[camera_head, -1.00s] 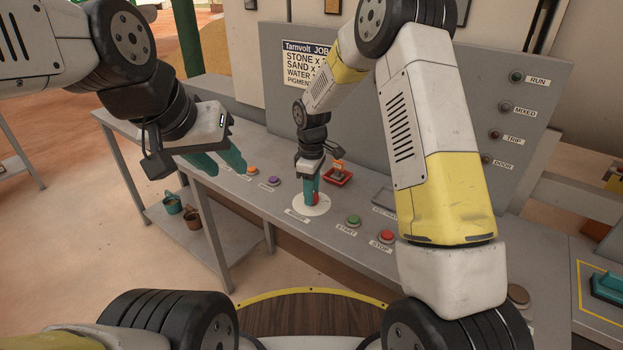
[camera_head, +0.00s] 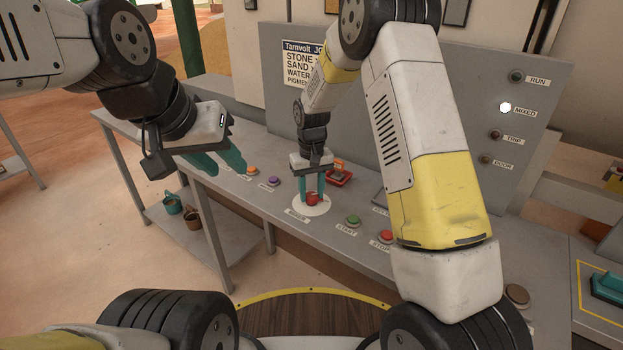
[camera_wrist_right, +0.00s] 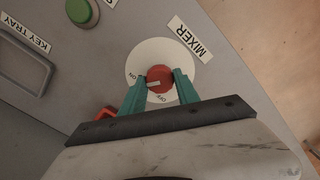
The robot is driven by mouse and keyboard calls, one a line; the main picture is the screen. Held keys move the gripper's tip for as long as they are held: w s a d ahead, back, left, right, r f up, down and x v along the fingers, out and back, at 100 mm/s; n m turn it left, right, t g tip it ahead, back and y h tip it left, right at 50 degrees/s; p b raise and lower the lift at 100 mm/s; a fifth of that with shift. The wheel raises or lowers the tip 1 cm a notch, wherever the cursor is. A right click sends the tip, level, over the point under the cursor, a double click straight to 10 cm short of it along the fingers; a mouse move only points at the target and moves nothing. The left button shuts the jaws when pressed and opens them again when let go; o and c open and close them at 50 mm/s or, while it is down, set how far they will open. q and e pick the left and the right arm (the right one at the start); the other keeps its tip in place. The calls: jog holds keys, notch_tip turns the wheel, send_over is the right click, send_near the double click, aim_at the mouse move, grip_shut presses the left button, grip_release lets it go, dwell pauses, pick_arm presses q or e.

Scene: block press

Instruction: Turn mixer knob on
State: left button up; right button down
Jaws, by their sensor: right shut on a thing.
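The red mixer knob (camera_head: 312,198) sits on a round white dial plate (camera_head: 312,209) on the grey console. In the right wrist view the knob (camera_wrist_right: 160,78) has a pale pointer line aimed toward the ON mark (camera_wrist_right: 131,76); the OFF mark (camera_wrist_right: 163,99) is at the knob's lower side. My right gripper (camera_wrist_right: 160,82) is shut on the knob, one teal finger on each side. It also shows in the head view (camera_head: 312,192). My left gripper (camera_head: 224,166) hangs over the console's left part, away from the knob; its teal fingers are apart and empty.
The MIXED lamp (camera_head: 505,108) is lit white; the RUN lamp (camera_head: 516,76) is dark. A green START button (camera_head: 353,220) and red STOP button (camera_head: 385,236) lie right of the dial. Orange (camera_head: 252,170) and purple (camera_head: 273,181) buttons lie left. A red switch (camera_head: 339,176) stands behind.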

aim_at(312, 195)
jog(key=shift+m, duration=1)
jog(key=c, duration=0.9)
grip_release()
jog(key=shift+r, duration=3.95)
